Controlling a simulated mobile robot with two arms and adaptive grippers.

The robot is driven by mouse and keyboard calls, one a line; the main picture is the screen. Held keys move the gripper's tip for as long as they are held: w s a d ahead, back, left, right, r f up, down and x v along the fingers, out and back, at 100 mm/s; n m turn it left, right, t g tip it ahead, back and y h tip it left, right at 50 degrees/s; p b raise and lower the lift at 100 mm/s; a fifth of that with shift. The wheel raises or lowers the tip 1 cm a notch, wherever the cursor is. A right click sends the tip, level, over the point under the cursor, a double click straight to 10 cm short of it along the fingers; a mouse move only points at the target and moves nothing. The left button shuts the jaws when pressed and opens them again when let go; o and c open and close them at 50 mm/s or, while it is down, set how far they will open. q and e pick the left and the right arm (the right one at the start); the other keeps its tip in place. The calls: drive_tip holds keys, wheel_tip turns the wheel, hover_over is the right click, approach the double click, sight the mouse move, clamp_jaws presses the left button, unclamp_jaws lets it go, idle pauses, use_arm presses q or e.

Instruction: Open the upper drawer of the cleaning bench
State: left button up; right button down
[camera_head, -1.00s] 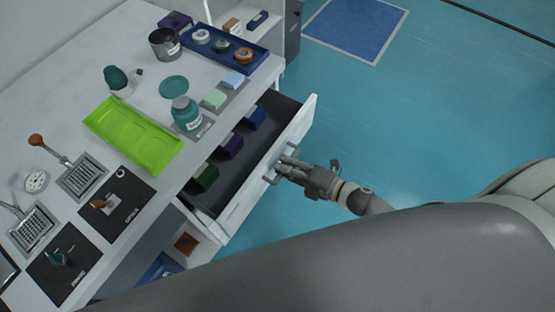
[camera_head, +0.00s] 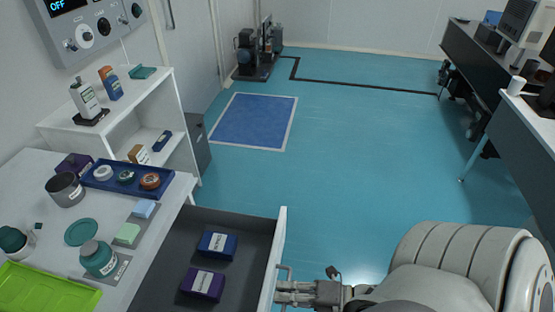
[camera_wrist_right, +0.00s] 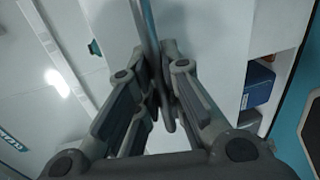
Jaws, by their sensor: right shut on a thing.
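The upper drawer (camera_head: 165,272) of the white cleaning bench (camera_head: 30,185) stands well out from the bench. Its dark inside shows a blue box (camera_head: 217,244) and a purple box (camera_head: 203,283). Its white front (camera_head: 279,240) carries a metal bar handle (camera_head: 285,272). My right gripper (camera_head: 284,290) is shut on this handle. In the right wrist view, the fingers (camera_wrist_right: 163,105) close around the bar handle (camera_wrist_right: 151,35). The near part of the drawer is cut off by the picture's lower edge. My left gripper is not in view.
Bottles, jars, a blue tray (camera_head: 92,187) and a green tray (camera_head: 40,285) stand on the bench top. A white shelf (camera_head: 140,95) is at its back. The blue-green floor (camera_head: 350,160) right of the drawer is clear. Dark tables (camera_head: 480,75) stand far right.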

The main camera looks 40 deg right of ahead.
idle(0.3)
drive_tip(key=c, duration=1.5)
unclamp_jaws()
drive_tip(key=shift+c, duration=0.2)
drive_tip(key=v, duration=1.2)
